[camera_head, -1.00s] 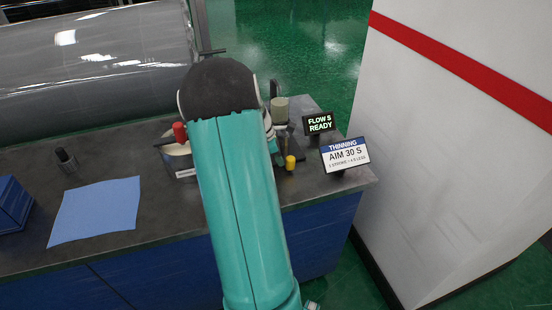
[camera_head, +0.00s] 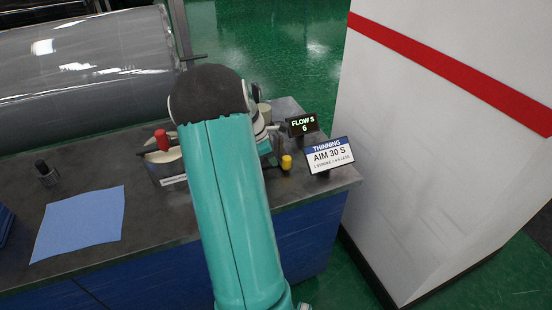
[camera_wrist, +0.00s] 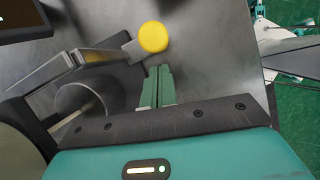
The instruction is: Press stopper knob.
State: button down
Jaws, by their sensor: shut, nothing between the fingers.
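The stopper knob, a yellow round cap (camera_head: 286,162), stands at the right end of the bench beside a small metal fixture. In the wrist view the yellow knob (camera_wrist: 153,37) sits on the end of a grey metal lever (camera_wrist: 105,57). My gripper (camera_wrist: 158,70) is shut and empty, its green fingertips close to the knob's lower edge in the picture. I cannot tell whether they touch it. In the head view my arm hides most of the gripper and fixture. A small display (camera_head: 303,124) reads "FLOW S 6".
A sign (camera_head: 329,156) reads "THINNING AIM 30 S". A white wall (camera_head: 430,170) stands right of the bench.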

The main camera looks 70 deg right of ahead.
jog(key=w+a, duration=0.1)
jog(key=w+r, duration=0.1)
jog(key=shift+w+a+r, duration=0.1)
jog(key=shift+w+a, duration=0.25)
jog(key=v, duration=0.8)
jog(key=shift+r, duration=0.35)
jog(key=shift+w+a, duration=0.1)
jog(key=shift+a, duration=0.05)
jog(key=w+a+r+m+t, duration=0.1)
jog(key=w+a+r+t, duration=0.15)
jog(key=a, duration=0.65)
jog(key=w+a+r+m+t, duration=0.1)
jog(key=w+a+r, duration=0.25)
jog(key=a, duration=0.45)
jog(key=w+a+r+m+t, duration=0.15)
jog(key=a+r, duration=0.25)
jog(key=a, duration=0.5)
jog(key=s+a+m+t+y, duration=0.1)
jog(key=s+a, duration=0.3)
jog(key=a, duration=0.7)
jog(key=s+a+r+m+t+y, duration=0.1)
jog(key=s+a+m+t, duration=0.1)
jog(key=a, duration=0.9)
jog(key=shift+s+a+t, duration=0.25)
jog(key=shift+s+t, duration=0.35)
jog(key=shift+s, duration=0.55)
